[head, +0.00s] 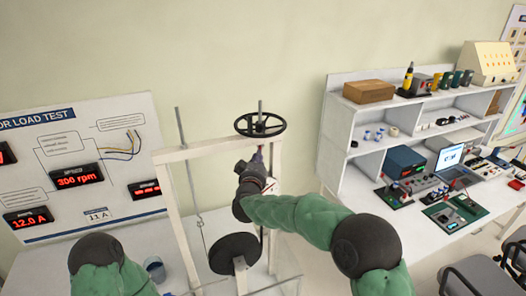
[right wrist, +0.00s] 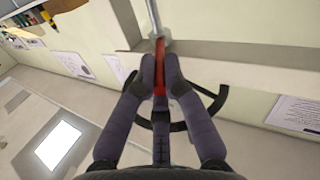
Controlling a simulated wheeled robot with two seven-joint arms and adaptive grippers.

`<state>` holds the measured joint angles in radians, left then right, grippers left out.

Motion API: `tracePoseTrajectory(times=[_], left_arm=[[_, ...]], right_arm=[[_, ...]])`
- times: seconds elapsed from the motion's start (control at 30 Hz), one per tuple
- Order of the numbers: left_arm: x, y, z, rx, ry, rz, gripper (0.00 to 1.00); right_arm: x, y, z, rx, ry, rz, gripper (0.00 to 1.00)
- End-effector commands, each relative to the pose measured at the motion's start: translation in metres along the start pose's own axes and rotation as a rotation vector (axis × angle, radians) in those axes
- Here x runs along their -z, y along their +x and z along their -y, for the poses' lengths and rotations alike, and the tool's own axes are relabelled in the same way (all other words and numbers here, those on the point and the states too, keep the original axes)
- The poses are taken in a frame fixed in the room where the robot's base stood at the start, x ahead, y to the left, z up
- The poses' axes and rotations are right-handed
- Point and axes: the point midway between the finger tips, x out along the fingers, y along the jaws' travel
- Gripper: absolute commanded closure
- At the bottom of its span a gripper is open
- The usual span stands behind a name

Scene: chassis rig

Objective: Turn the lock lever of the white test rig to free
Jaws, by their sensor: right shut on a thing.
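The white test rig (head: 181,222) stands at the middle of the head view, with a black handwheel (head: 260,124) on a rod above its top beam. My right gripper (head: 257,158) is at the rig's upper right, just below the handwheel. In the right wrist view, its fingers (right wrist: 159,82) are closed on a red lever (right wrist: 160,48), which runs up to a metal rod (right wrist: 153,17). I take this to be the lock lever. In the head view the lever is mostly hidden by the gripper. My left gripper is not in view; only its arm shows at the lower left.
A black disc (head: 234,252) hangs low in the rig. A display board (head: 84,160) with red readouts stands at left. A white shelf bench (head: 349,178) with instruments and a laptop (head: 450,164) is at right. A grey cup (head: 155,271) is near the rig's left foot.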

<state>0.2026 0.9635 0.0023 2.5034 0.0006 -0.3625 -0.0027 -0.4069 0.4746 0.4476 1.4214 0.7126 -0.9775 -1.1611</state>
Motion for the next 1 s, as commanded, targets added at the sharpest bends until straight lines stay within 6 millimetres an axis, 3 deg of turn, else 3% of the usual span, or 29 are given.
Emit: tracePoseTrajectory(times=[0.2, 0.73, 0.77, 0.8, 0.83, 1.0], left_arm=[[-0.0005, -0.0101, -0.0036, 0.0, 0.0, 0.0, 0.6], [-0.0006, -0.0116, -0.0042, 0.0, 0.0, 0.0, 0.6], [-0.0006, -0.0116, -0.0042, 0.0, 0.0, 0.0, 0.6], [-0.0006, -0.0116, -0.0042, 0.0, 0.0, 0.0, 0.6], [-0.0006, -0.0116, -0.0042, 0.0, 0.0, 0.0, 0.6], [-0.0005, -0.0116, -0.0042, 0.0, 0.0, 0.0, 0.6]], right_arm=[[0.0033, 0.0005, 0.0042, -0.047, 0.0, 0.014, 1.0], [0.0024, 0.0009, 0.0045, -0.064, 0.001, 0.019, 1.0], [0.0024, 0.0009, 0.0045, -0.064, 0.001, 0.019, 0.81], [0.0024, 0.0009, 0.0045, -0.064, 0.001, 0.019, 0.69], [0.0024, 0.0009, 0.0045, -0.064, 0.001, 0.019, 0.65], [0.0021, 0.0007, 0.0046, -0.064, 0.001, 0.019, 0.65]])
